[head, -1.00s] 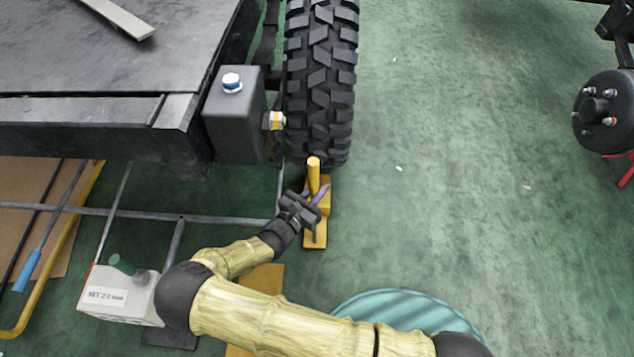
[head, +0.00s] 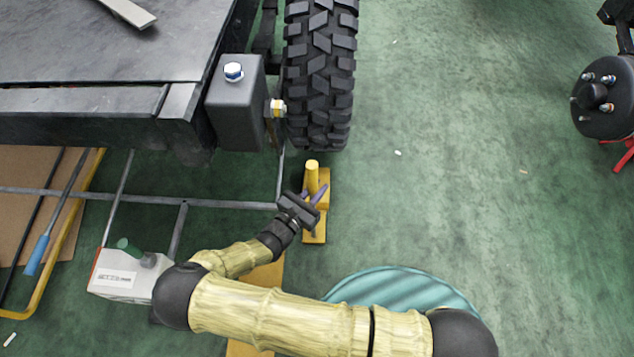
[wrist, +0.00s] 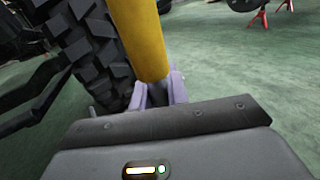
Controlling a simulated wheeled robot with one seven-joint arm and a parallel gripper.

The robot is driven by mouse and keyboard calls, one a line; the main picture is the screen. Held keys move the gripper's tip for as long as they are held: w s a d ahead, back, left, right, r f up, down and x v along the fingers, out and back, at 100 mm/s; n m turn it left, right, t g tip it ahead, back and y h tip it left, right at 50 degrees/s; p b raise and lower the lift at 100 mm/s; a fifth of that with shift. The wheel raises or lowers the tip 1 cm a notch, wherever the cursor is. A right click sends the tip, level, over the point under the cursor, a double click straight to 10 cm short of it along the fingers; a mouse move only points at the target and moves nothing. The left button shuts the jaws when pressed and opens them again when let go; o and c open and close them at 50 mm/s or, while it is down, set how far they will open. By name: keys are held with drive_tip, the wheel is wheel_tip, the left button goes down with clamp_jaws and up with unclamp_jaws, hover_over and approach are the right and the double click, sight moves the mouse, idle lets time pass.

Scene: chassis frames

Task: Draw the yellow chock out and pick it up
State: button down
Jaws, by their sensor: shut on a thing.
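The yellow chock (head: 324,230) is on the green floor below the big black tyre (head: 320,80), with a strip of floor showing between them in the head view. Its upright yellow post (head: 312,174) stands at its middle. My gripper (head: 315,194) is shut on the post, its purple fingers on either side of it. In the wrist view the yellow post (wrist: 139,38) rises between the purple fingers (wrist: 160,92), and the tyre (wrist: 88,50) is just behind it to the left. The chock's base is hidden in the wrist view.
The dark chassis frame (head: 100,125) fills the upper left. A white box (head: 122,283) and a blue-handled tool (head: 35,258) lie at the lower left. A round teal mat (head: 400,288) lies below. Floor to the right is clear up to a wheel hub (head: 600,98).

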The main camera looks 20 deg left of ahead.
drive_tip(key=s+d+p, duration=0.1)
drive_tip(key=s+p, duration=0.1)
drive_tip(key=s, duration=0.4)
drive_tip(key=shift+d+f, duration=0.15)
drive_tip(key=shift+d, duration=0.1)
drive_tip(key=c, duration=1.3)
unclamp_jaws()
drive_tip(key=shift+w, duration=0.1)
